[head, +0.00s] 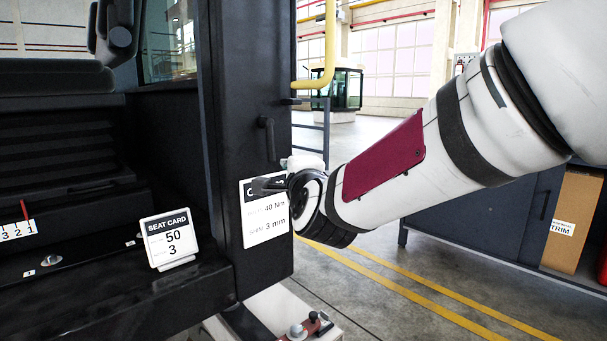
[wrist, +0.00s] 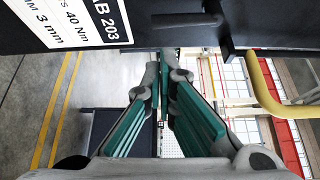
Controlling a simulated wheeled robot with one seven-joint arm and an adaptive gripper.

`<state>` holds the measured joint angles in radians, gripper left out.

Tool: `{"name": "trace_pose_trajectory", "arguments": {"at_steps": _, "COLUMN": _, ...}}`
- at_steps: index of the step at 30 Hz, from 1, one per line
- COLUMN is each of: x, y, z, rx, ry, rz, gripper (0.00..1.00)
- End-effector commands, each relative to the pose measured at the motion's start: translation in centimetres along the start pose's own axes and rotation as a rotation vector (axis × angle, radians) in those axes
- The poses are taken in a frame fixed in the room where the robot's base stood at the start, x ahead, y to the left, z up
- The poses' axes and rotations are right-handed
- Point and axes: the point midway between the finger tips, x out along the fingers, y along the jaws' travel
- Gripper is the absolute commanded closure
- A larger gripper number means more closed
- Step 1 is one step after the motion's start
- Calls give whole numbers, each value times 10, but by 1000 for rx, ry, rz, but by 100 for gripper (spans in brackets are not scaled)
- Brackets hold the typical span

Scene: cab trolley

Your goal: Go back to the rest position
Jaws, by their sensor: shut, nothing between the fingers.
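My arm reaches in from the right in the head view. My gripper (head: 262,185) is in front of the upper part of a white cab card (head: 265,225) on the dark cab pillar (head: 243,90), and hides part of its heading. I cannot tell whether it touches the card. In the wrist view, my gripper (wrist: 164,62) has its teal-padded fingers together at the tips, with nothing between them. The card (wrist: 68,22) shows there at the upper left, reading 40 Nm and 3 mm.
A black handle (head: 268,138) and a yellow rail (head: 329,50) are close to the gripper. A seat card (head: 168,239) stands on the cab ledge. A trolley (head: 275,312) with small parts is below. A dark cabinet (head: 480,224) stands right, beyond open floor.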

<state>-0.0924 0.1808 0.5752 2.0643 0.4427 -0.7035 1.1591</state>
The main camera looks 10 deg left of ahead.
Motion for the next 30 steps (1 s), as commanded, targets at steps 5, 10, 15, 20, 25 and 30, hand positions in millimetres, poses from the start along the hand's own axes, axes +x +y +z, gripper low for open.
{"name": "trace_pose_trajectory", "arguments": {"at_steps": 5, "x": 0, "y": 0, "z": 0, "rx": 0, "ry": 0, "rz": 0, "gripper": 100}}
{"name": "trace_pose_trajectory", "arguments": {"at_steps": 10, "x": 0, "y": -1, "z": 0, "rx": 0, "ry": 0, "rz": 0, "gripper": 100}}
{"name": "trace_pose_trajectory", "arguments": {"at_steps": 15, "x": -9, "y": 3, "z": -4, "rx": -73, "ry": -17, "rz": 47, "gripper": 100}}
{"name": "trace_pose_trajectory", "arguments": {"at_steps": 20, "x": -46, "y": 23, "z": -21, "rx": -302, "ry": -69, "rz": 215, "gripper": 100}}
{"name": "trace_pose_trajectory", "arguments": {"at_steps": 25, "x": -112, "y": 57, "z": -55, "rx": -571, "ry": -144, "rz": 461, "gripper": 100}}
{"name": "trace_pose_trajectory", "arguments": {"at_steps": 30, "x": -198, "y": 90, "z": -93, "rx": -776, "ry": -243, "rz": 717, "gripper": 100}}
